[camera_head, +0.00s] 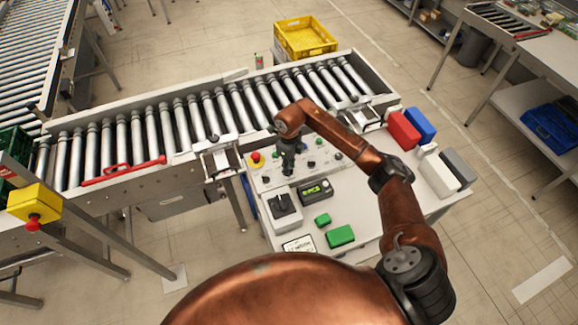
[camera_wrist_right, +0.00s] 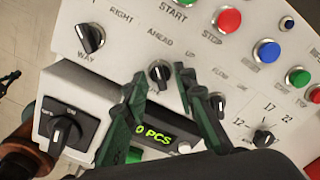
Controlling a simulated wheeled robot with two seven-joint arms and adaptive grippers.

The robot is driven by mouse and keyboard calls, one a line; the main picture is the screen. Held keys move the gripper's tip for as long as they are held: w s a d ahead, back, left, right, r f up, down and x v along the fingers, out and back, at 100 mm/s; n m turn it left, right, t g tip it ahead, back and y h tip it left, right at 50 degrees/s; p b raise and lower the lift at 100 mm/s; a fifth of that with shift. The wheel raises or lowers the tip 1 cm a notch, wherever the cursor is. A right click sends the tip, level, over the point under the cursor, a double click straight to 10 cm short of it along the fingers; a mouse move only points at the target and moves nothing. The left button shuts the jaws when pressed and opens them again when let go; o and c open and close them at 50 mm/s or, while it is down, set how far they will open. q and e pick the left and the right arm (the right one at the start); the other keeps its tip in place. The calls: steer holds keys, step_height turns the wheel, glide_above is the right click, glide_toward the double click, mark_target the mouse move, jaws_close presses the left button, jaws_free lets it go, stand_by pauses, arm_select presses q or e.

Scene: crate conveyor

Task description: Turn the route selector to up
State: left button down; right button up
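The control panel (camera_head: 270,180) lies beneath my right gripper (camera_head: 288,167) in the head view. In the right wrist view, a small black selector knob (camera_wrist_right: 160,73) has AHEAD at its upper left and UP at its upper right; it looks like the route selector. Its pale mark seems to lean toward AHEAD, but it is small. The green fingers of my right gripper (camera_wrist_right: 162,82) are open, one on either side of the knob in this view. I cannot tell whether they touch it. My left gripper is not in view.
Another black knob (camera_wrist_right: 90,38) is marked WAY. Green (camera_wrist_right: 176,19) and red (camera_wrist_right: 229,19) buttons are close by. A display (camera_wrist_right: 155,130) is partly behind the fingers. The roller conveyor (camera_head: 150,130) runs behind the panel. Red (camera_head: 404,130) and blue (camera_head: 420,124) blocks are at right.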

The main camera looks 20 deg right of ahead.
steer(key=shift+f, duration=0.1)
jaws_close()
stand_by(0.7)
steer(key=m, duration=0.3)
steer(key=shift+m+b, duration=0.4)
steer(key=m, duration=0.3)
steer(key=shift+m, duration=0.4)
steer(key=m, duration=1)
steer(key=shift+p, duration=0.35)
